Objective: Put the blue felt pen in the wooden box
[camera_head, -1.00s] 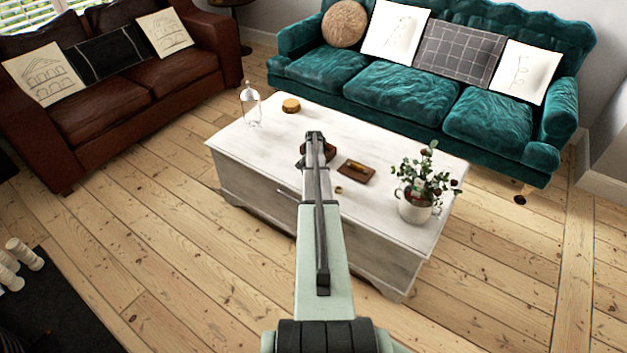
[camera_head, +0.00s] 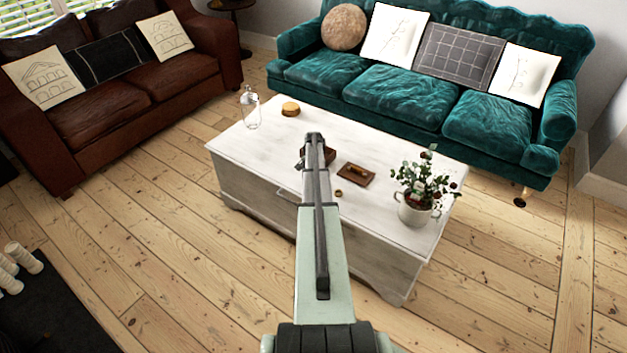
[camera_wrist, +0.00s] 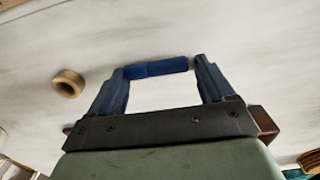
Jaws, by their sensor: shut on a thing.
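The blue felt pen (camera_wrist: 150,70) lies across between the two fingertips of my gripper (camera_wrist: 162,67) in the wrist view, over the white tabletop. The gripper is shut on it, a finger at each end. In the head view my arm hides the pen and the fingers. A dark brown wooden box (camera_head: 330,156) stands on the table, partly hidden behind my arm. In the wrist view a brown edge (camera_wrist: 265,121), probably of the box, shows behind the gripper's body; its inside is hidden.
On the white table (camera_head: 265,135) are a flat brown piece with a handle (camera_head: 356,176), a small tan ring (camera_head: 338,193), a potted plant (camera_head: 418,210), a glass bottle (camera_head: 250,112) and a round wooden thing (camera_head: 290,109). Clear tabletop lies left of my arm.

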